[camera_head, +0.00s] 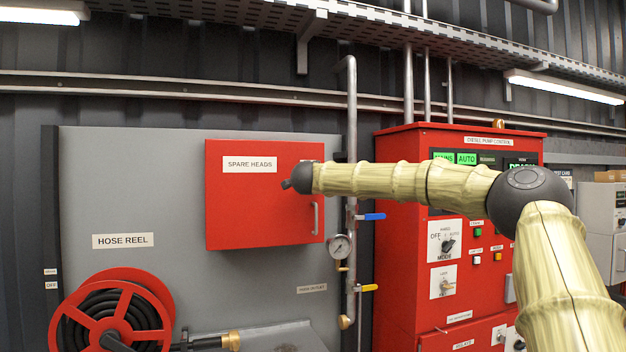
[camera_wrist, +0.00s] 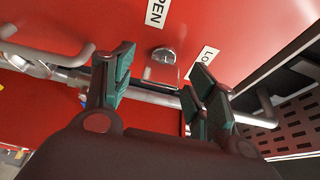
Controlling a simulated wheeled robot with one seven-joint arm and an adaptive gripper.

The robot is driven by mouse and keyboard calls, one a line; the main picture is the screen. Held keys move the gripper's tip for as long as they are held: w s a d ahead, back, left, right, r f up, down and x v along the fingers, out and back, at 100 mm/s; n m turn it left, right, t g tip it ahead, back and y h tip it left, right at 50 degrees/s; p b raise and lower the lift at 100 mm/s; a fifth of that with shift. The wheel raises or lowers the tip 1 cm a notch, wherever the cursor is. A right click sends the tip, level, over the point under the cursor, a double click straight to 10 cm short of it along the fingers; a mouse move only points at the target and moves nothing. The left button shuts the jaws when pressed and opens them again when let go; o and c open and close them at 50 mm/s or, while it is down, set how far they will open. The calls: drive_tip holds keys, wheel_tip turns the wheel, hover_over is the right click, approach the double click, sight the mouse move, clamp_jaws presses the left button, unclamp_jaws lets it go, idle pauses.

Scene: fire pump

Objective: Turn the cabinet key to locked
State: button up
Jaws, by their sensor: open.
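The red SPARE HEADS cabinet (camera_head: 264,205) hangs on the grey panel, its door closed against its body as far as I can see. The dark end of my arm is in front of its right part. In the wrist view a small metal key or lock piece (camera_wrist: 164,55) sits on a red face, between a label ending in "PEN" (camera_wrist: 158,12) and a partly hidden label starting "LO" (camera_wrist: 203,62). My gripper (camera_wrist: 158,88) is open and empty. Its fingers lie to either side below the metal piece, apart from it. The key's exact angle is unclear.
A vertical pipe with a gauge (camera_head: 340,247) and blue valve handle (camera_head: 372,217) stands right of the cabinet. The red pump control cabinet (camera_head: 400,190) is farther right, partly behind my arm. A hose reel (camera_head: 115,310) is at lower left. A curved metal handle (camera_wrist: 50,52) shows left of my fingers.

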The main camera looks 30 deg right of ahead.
drive_tip(key=v, duration=1.1)
drive_tip(key=shift+s, duration=0.25)
